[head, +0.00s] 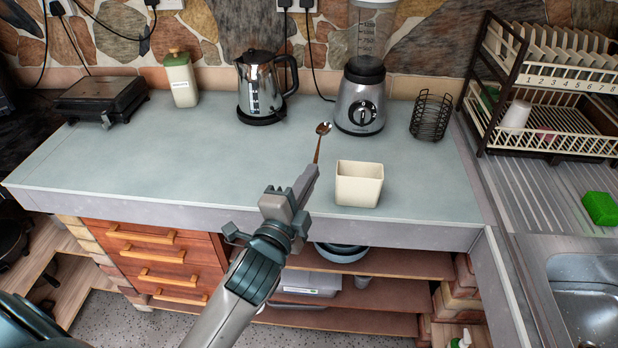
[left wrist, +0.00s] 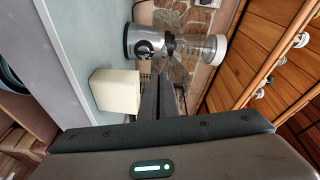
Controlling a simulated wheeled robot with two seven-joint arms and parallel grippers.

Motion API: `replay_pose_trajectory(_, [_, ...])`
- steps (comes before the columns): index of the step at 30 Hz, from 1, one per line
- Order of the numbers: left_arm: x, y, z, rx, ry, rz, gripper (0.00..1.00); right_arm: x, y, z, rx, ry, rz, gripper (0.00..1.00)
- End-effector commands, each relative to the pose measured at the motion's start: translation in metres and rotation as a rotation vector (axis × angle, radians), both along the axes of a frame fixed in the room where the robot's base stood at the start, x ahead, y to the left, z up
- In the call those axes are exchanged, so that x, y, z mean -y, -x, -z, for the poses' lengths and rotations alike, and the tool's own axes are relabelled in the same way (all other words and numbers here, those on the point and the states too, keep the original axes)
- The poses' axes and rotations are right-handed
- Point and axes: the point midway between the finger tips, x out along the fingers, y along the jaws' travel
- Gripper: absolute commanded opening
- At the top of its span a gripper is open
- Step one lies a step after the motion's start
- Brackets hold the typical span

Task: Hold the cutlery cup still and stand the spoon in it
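The cream, square cutlery cup (head: 358,185) stands upright and looks empty near the front edge of the counter. It also shows in the left wrist view (left wrist: 115,91), left of the fingers. My left gripper (head: 312,172) is left of the cup and apart from it, its fingers close together. The copper-coloured spoon (head: 322,133) extends from the fingertips, bowl end up and away from me; its handle end is hidden at the fingers. In the left wrist view the fingers (left wrist: 161,82) are nearly together and the spoon cannot be made out. My right gripper is not in view.
A blender (head: 361,100), a kettle (head: 262,90) and a black wire holder (head: 431,117) stand behind on the counter (head: 180,150). A dish rack (head: 545,125) and a sink (head: 590,300) are at the right.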

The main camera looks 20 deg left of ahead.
Motion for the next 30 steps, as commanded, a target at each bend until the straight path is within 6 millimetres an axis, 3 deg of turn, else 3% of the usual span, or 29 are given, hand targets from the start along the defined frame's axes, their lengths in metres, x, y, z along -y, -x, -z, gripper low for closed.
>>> replay_pose_trajectory(10, [0.000,0.013,0.010,-0.002,0.002,-0.001,0.00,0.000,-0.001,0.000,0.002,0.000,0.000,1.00])
replay_pose_trajectory(24, [0.001,0.093,0.048,-0.002,0.002,0.003,0.00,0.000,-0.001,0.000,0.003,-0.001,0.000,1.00])
replay_pose_trajectory(30, [0.002,0.104,0.051,-0.001,0.000,0.006,0.00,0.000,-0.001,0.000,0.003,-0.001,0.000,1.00])
